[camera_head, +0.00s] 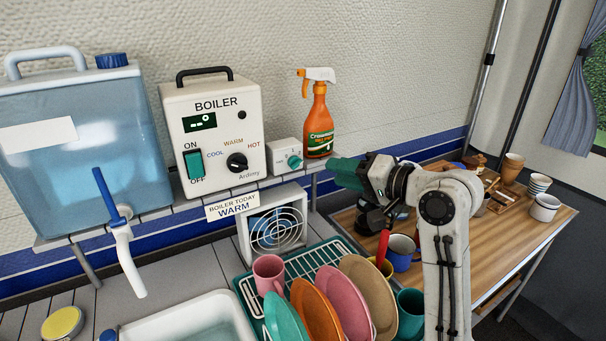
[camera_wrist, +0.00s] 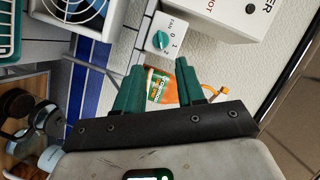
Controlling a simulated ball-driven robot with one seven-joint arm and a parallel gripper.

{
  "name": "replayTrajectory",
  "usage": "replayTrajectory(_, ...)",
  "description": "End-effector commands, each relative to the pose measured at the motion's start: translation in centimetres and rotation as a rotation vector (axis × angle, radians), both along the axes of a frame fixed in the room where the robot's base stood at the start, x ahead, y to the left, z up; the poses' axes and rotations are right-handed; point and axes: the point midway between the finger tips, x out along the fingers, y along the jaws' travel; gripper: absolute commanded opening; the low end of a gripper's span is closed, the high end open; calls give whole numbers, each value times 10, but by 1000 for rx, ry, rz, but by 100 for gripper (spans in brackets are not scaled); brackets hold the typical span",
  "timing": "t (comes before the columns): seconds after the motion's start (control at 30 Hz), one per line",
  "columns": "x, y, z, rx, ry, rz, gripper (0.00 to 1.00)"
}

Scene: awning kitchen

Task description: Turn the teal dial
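The teal dial (camera_head: 294,161) is on the front of a small white box (camera_head: 283,150) on the shelf, between the boiler and an orange spray bottle. In the wrist view the dial (camera_wrist: 161,40) is beyond my fingertips, roughly in line with the gap between them. Numbers and the word FAN show beside it. My gripper (camera_head: 347,174) has teal fingers and is to the right of the dial, apart from it. In the wrist view my gripper (camera_wrist: 160,68) is open, with nothing held between its fingers.
The boiler (camera_head: 212,130) stands left of the box, with its own black knob. The orange spray bottle (camera_head: 318,125) stands close on the right. A fan (camera_head: 274,229) sits under the shelf, behind a dish rack with plates. A wooden table (camera_head: 500,240) with cups is at right.

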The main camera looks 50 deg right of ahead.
Motion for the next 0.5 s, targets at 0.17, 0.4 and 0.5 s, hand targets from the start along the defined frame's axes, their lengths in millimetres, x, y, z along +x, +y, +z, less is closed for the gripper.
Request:
replayTrajectory(0.17, 20, 2, -2, 0, 2, 2, 39)
replayTrajectory(0.4, 63, 5, -10, 0, 3, 3, 39)
replayTrajectory(0.5, 79, 5, -13, -1, 2, 1, 39)
